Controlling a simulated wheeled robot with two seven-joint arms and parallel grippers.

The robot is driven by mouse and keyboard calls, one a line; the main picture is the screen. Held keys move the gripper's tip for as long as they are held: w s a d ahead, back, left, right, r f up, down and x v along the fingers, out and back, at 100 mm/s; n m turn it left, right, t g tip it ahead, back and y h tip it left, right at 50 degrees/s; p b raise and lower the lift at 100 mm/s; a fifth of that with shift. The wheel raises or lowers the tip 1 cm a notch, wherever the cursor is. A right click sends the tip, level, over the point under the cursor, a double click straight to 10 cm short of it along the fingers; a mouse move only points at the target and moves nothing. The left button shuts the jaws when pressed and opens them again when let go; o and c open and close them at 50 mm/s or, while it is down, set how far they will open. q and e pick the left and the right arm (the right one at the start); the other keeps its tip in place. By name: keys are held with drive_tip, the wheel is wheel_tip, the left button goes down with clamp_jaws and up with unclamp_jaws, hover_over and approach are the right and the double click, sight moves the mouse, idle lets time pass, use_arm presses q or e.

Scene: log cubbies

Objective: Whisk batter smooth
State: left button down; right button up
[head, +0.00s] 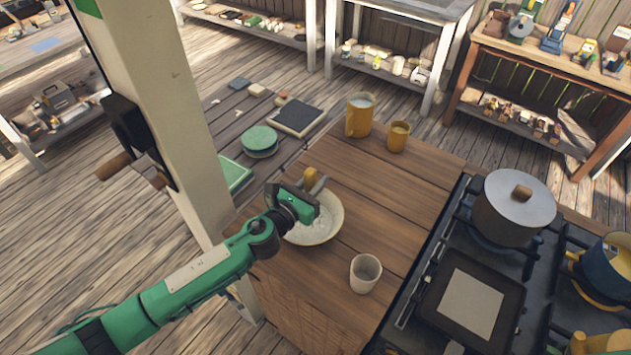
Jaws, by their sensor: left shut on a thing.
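A pale shallow bowl (328,232) stands on the wooden counter near its left edge. My green left gripper (314,190) is over the bowl's back left part and hides some of it. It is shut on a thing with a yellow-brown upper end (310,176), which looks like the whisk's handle. The lower end of that thing is hidden, so I cannot tell whether it touches the bowl's contents. The bowl's inside looks pale and speckled; the batter's texture is too small to judge. My right gripper is not in view.
A small pale cup (365,273) stands in front of the bowl. A yellow pitcher (359,118) and a yellow mug (398,136) stand at the back. A stove with a lidded pot (514,208) is to the right. A white post (170,120) rises left of the counter.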

use_arm(q)
drive_tip(key=shift+a, duration=0.55)
